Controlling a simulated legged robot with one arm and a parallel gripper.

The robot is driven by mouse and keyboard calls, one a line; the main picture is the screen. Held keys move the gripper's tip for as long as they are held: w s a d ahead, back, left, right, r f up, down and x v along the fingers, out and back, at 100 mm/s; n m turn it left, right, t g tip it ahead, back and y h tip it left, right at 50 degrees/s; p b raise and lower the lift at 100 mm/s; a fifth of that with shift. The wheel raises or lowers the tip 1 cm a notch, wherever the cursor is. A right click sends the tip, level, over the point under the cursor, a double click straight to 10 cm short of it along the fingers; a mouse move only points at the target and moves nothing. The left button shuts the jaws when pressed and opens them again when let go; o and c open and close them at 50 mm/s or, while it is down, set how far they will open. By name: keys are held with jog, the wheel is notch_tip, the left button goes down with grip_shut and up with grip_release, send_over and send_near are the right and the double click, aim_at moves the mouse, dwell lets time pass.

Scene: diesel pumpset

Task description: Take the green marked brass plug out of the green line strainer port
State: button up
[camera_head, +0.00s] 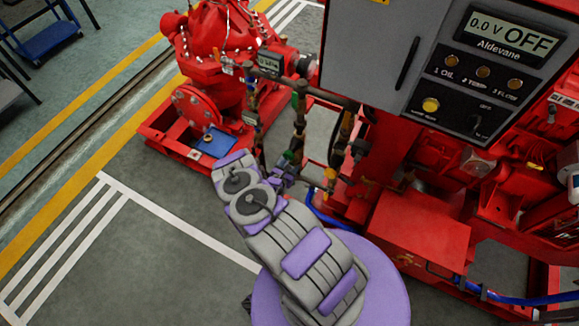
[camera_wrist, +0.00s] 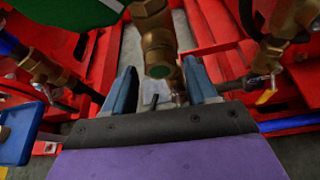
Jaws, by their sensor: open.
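A brass strainer (camera_wrist: 157,40) hangs at the top centre of the wrist view. My gripper (camera_wrist: 158,67) is open, with one blue-grey finger on each side of the plug. Floor and red frame show in the gaps between the fingers and the brass, so I see no contact. In the head view, my gripper (camera_head: 284,172) is low at the pipework, and the plug cannot be made out clearly there.
More brass fittings flank the strainer at left (camera_wrist: 38,66) and right (camera_wrist: 268,55). A large green part (camera_wrist: 70,12) crowds the upper left. A blue part (camera_wrist: 14,132) sits at the left edge.

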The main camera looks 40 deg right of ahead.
jog(key=m+t, duration=0.2)
jog(key=m, duration=0.1)
jog(key=shift+s+y, duration=0.15)
jog(key=shift+y, duration=0.15)
jog(key=shift+c, duration=0.2)
grip_shut()
jog(key=shift+w+n, duration=0.3)
jog(key=shift+n, duration=0.1)
jog(key=n+g, duration=0.2)
jog(key=n, duration=0.1)
jog(key=shift+s+h, duration=0.1)
jog(key=shift+h, duration=0.3)
dwell(0.4)
jog(key=shift+c, duration=0.3)
grip_release()
